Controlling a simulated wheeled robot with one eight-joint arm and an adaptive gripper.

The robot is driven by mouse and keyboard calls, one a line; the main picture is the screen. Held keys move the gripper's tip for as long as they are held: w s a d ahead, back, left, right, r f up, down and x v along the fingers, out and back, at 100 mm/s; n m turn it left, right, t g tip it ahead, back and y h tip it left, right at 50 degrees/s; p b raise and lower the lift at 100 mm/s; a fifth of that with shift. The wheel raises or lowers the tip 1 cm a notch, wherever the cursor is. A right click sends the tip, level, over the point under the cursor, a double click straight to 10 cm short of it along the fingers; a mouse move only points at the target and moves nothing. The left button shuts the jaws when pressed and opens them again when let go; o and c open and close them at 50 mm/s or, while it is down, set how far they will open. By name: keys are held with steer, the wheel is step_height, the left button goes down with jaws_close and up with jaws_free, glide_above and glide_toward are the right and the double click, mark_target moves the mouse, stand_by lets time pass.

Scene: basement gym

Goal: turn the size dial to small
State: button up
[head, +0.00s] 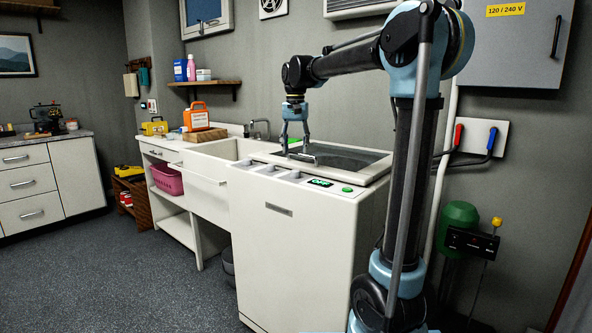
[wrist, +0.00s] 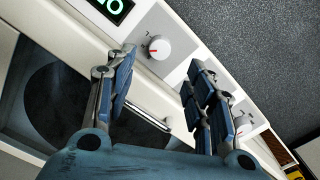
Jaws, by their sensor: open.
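The white top-loading washer (head: 300,230) stands in the middle of the head view, with a control panel along its front top edge. In the wrist view, a white round dial (wrist: 158,47) with a red mark pointing down and left sits beside the lit green display (wrist: 114,7). A second dial (wrist: 243,124) is farther along the panel, partly hidden behind my right finger. I cannot read which is the size dial. My gripper (head: 295,152) is open and empty above the washer; in the wrist view its fingers (wrist: 162,58) flank the first dial, apparently without touching it.
A green button (head: 347,189) is at the panel's right end. A bar handle (wrist: 150,116) crosses the dark glass lid behind the panel. A white sink (head: 205,165) adjoins the washer on the left. The floor in front is clear.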

mark_target(295, 174)
step_height(295, 174, down, 8)
steer(key=shift+f, duration=0.1)
stand_by(0.4)
steer(key=c, duration=1.1)
